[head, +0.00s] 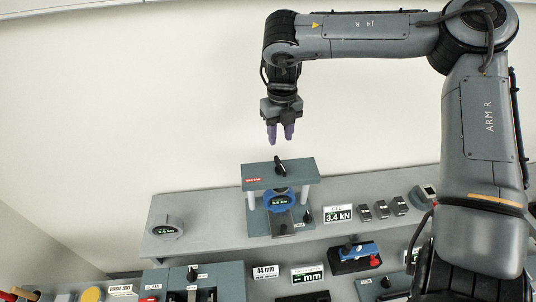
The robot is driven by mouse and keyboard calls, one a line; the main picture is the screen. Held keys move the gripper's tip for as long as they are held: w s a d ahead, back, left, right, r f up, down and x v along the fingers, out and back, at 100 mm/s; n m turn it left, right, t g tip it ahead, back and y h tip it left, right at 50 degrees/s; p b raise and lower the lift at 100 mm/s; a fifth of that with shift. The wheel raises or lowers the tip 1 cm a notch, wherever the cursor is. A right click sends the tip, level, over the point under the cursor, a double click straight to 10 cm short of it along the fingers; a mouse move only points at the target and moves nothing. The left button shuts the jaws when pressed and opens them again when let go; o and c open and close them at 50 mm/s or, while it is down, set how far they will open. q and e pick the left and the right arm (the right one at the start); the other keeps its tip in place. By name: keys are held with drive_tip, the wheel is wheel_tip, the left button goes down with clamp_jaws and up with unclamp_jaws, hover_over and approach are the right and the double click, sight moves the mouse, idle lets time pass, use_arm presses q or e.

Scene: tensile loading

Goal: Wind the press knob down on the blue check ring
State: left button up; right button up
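The press (252,184) is a grey frame with a top plate on posts, standing on the grey shelf. Its black press knob (280,165) sits on top of the plate, turned at a slant. The blue check ring (279,200) is inside the press under the plate, with a small lit readout on its face; whether the press screw touches it is hidden. My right gripper (280,134) points down just above the knob, clear of it. My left gripper is not in view.
A grey ring (167,229) with a readout stands left on the shelf. A display (338,214) reading 3.4 kN and several small dark blocks (381,209) are right of the press.

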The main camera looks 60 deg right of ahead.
sight(280, 163)
drive_tip(key=f, duration=0.3)
drive_tip(key=shift+s+f+p, duration=0.3)
drive_tip(key=shift+s+f, duration=0.05)
drive_tip(key=shift+f, duration=0.05)
wheel_tip(280, 163, down, 5)
drive_tip(key=shift+r+p, duration=0.1)
drive_tip(key=shift+p, duration=0.35)
drive_tip(key=shift+w+f, duration=0.1)
drive_tip(key=shift+f, duration=0.75)
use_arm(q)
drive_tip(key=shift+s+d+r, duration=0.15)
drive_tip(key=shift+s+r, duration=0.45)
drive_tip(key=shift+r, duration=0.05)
use_arm(e)
drive_tip(key=shift+c, duration=0.4)
clamp_jaws()
